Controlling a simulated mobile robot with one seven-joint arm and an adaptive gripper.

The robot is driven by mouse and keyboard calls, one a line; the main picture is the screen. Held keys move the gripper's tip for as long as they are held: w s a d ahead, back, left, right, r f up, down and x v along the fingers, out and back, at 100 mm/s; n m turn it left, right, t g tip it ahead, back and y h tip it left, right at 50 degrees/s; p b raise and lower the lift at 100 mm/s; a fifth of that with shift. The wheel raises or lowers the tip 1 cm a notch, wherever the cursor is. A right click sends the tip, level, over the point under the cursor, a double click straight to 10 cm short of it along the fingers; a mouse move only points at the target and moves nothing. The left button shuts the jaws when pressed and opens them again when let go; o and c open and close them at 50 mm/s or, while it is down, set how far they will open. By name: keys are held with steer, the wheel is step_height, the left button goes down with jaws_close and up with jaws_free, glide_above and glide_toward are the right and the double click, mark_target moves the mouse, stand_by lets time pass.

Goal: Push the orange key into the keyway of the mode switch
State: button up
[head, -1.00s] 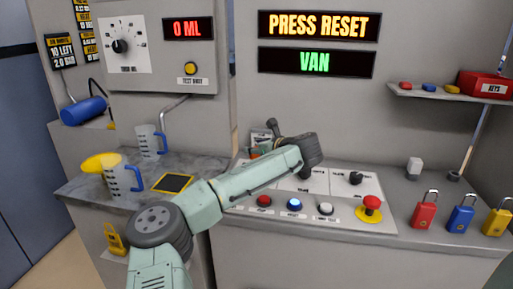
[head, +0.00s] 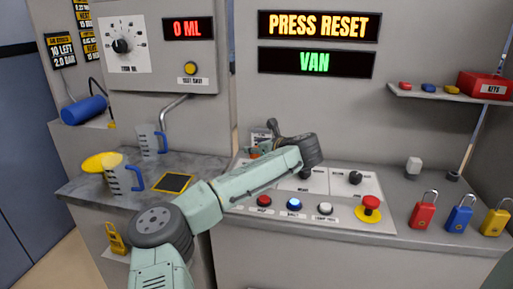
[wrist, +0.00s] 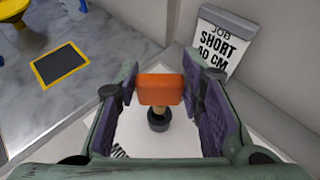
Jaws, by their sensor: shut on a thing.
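In the wrist view the orange key (wrist: 160,89) sits between the two fingers of my gripper (wrist: 162,95). My gripper is shut on it. Directly below the key in that view is a dark round switch (wrist: 159,119) on a white panel, which I take for the mode switch. The key's lower end overlaps the switch in the picture, and I cannot tell how deep it sits. In the head view my arm hides most of the key and the switch; only a small orange patch (head: 255,154) shows beside my gripper.
A job card (wrist: 218,45) stands behind the panel. The console has a red button (head: 264,201), a lit blue button (head: 294,204), a white button (head: 325,209) and a red emergency stop (head: 369,203). Padlocks (head: 424,210) stand at the right. A display reads PRESS RESET (head: 318,25).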

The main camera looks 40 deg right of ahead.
steer(key=shift+f, duration=0.2)
steer(key=shift+f, duration=0.35)
steer(key=shift+f+b, duration=0.3)
steer(key=shift+f, duration=0.75)
steer(key=o, duration=1.1)
steer(key=v, duration=1.2)
steer(key=shift+r, duration=0.15)
steer(key=shift+c, duration=0.6)
